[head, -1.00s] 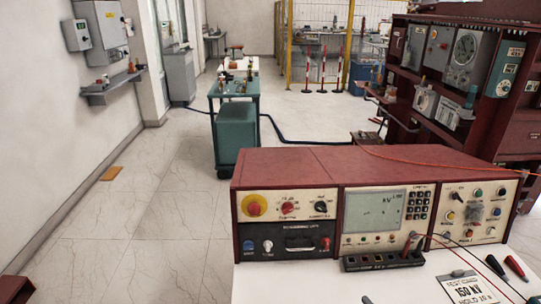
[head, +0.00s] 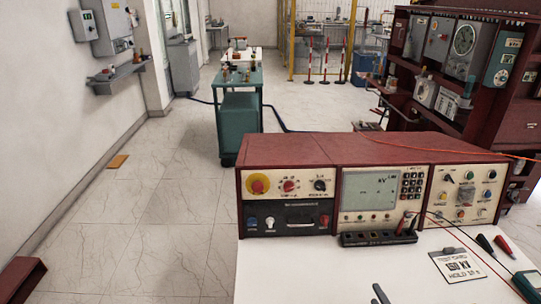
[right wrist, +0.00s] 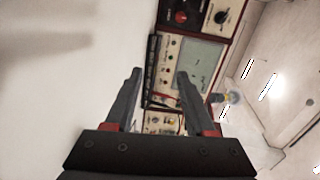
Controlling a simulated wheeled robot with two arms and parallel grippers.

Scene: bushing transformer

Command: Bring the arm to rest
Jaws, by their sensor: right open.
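My right gripper (head: 380,293) shows in the head view only as a dark fingertip at the bottom edge, over the white table top. In the right wrist view my right gripper (right wrist: 159,74) has its two dark fingers apart, with nothing between them. The red test console (head: 370,190) lies beyond the fingers; it also shows in the right wrist view with its grey screen (right wrist: 200,52). I cannot tell the exact gap between fingers and console. My left gripper is in neither view.
The white table (head: 330,275) is bare left of the fingertip. A test card (head: 458,265) and red and black probes (head: 503,245) lie at its right. A green trolley (head: 240,120) stands behind on open floor. A red equipment rack (head: 470,75) stands at the right.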

